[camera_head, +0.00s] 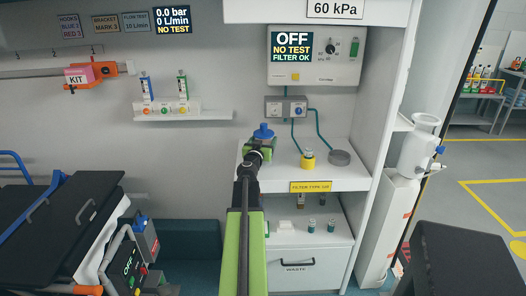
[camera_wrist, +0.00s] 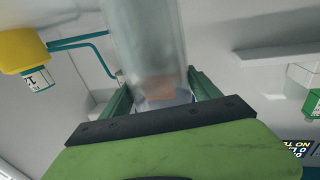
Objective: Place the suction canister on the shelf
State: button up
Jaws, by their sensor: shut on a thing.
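My gripper (camera_head: 261,147) is at the left part of the white shelf (camera_head: 345,178), at the end of my outstretched arm. In the wrist view the green fingers (camera_wrist: 160,100) are shut on a clear, see-through cylinder, the suction canister (camera_wrist: 145,45). In the head view a blue cap (camera_head: 264,131) shows just above my gripper, apparently the canister's top. My arm and gripper hide most of its body there, and I cannot tell whether its base touches the shelf.
Teal tubes hang from the wall unit (camera_head: 317,55). Small bottles (camera_head: 311,226) stand below. A black stretcher (camera_head: 60,225) is at left.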

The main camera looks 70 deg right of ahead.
jog(key=shift+f, duration=0.45)
jog(key=o, duration=1.6)
